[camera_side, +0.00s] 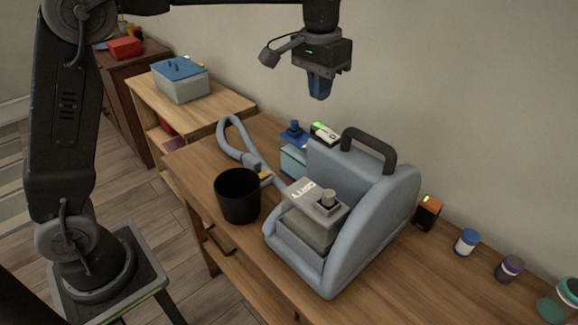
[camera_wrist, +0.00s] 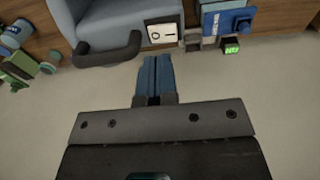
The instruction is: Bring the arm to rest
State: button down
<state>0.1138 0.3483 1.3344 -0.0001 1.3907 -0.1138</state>
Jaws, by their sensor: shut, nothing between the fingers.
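My gripper (camera_side: 319,88) hangs from my arm above the back of the wooden desk, with its blue fingers pointing down. The fingers are together and hold nothing. In the wrist view my gripper (camera_wrist: 154,62) shows its two blue fingers side by side, touching. It is apart from the blue-grey machine (camera_side: 385,200) with the black handle, which stands below it and to the right in the side view.
A black cup (camera_side: 238,196) and a grey hose (camera_side: 228,135) are left of the machine. Small jars (camera_side: 467,243) and an orange-black box (camera_side: 427,213) stand to its right. A blue-lidded bin (camera_side: 181,82) sits on a side table. The pale wall (camera_side: 480,80) is behind.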

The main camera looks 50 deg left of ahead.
jog(key=s+a+r+t, duration=0.2)
jog(key=s+a+t, duration=0.15)
jog(key=s, duration=1.15)
jog(key=s+a+f, duration=0.1)
jog(key=s+f, duration=0.2)
jog(key=s, duration=0.2)
jog(key=s+f+t, duration=0.1)
jog(key=s+f, duration=0.2)
jog(key=s, duration=0.2)
jog(key=shift+s+a, duration=0.35)
jog(key=shift+a, duration=0.05)
